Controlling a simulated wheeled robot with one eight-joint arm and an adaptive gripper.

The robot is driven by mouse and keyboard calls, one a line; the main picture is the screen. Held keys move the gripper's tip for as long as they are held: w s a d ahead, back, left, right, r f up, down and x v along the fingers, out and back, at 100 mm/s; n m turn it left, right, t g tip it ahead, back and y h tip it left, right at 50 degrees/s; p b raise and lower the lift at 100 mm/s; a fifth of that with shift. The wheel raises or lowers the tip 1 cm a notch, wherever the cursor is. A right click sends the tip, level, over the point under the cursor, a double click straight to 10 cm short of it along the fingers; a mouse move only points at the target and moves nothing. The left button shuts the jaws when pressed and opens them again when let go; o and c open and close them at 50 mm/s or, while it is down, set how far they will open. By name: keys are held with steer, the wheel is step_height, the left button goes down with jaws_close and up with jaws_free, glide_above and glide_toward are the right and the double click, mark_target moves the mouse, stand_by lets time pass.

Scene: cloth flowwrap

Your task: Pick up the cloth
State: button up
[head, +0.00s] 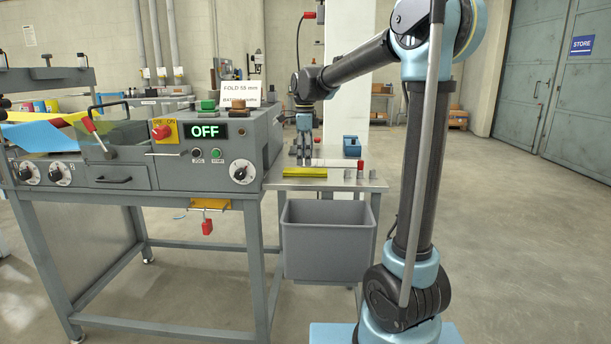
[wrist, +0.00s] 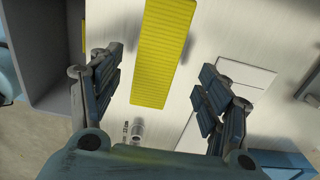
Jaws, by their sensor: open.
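A yellow, ribbed, flat strip that looks like the folded cloth (head: 305,172) lies near the front edge of the small side table. In the wrist view the cloth (wrist: 162,50) runs down from the top edge, lying between my two fingers as seen from above. My gripper (head: 304,161) points down over the table, just behind the cloth in the head view.
The side table (head: 283,184) also holds a blue block (head: 352,146), a small metal cylinder (wrist: 137,131), a red-topped item (head: 361,168) and a flat white piece (wrist: 245,76). A grey bin (head: 328,238) hangs below its front. The machine (head: 209,165), its display reading OFF, stands left.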

mark_target(305, 170)
steer(key=shift+s+f, duration=0.15)
steer(key=shift+f, duration=1.9)
steer(key=c, duration=0.8)
